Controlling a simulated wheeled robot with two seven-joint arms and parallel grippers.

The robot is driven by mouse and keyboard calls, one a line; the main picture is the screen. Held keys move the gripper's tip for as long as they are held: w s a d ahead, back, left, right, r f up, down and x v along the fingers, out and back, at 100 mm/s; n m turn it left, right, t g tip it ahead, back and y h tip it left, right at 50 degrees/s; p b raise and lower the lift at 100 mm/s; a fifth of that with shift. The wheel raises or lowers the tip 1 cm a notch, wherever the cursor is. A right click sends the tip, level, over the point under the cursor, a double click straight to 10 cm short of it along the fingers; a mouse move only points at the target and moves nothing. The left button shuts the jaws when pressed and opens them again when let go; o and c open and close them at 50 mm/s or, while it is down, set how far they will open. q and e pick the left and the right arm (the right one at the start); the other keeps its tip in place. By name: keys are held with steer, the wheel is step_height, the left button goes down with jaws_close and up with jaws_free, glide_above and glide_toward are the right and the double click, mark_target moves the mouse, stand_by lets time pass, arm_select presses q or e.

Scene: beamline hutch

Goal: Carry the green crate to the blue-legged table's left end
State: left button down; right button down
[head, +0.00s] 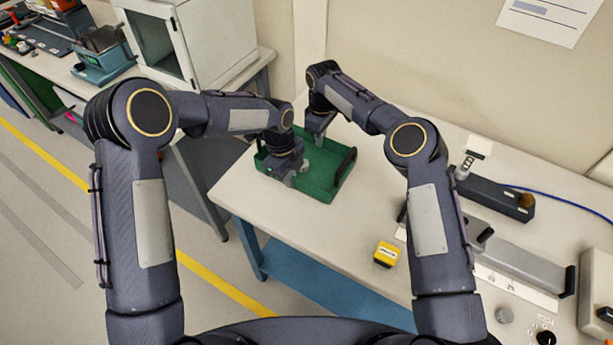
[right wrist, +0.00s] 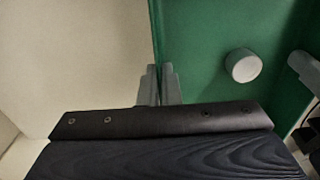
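The green crate (head: 318,187) is at the left end of the pale-topped, blue-legged table (head: 330,235). I cannot tell whether its base touches the tabletop. It has dark handles at its ends, the right one (head: 343,166) showing clearly. My right gripper (head: 318,136) is at the back wall; in the right wrist view its fingers (right wrist: 159,85) are close together on either side of the crate wall, pinching it. My left gripper (head: 291,178) is at the front wall, fingers partly hidden by its wrist, so its grip is unclear. A small white cylinder (right wrist: 242,65) lies inside the crate.
A yellow block (head: 386,254) sits near the table's front edge. A dark device (head: 496,198) and grey instruments stand farther right. A white cabinet (head: 215,40) stands on another bench to the left, across a gap. The tabletop between crate and yellow block is clear.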

mark_target(320, 149)
arm_select(q)
steer(key=shift+f, duration=0.1)
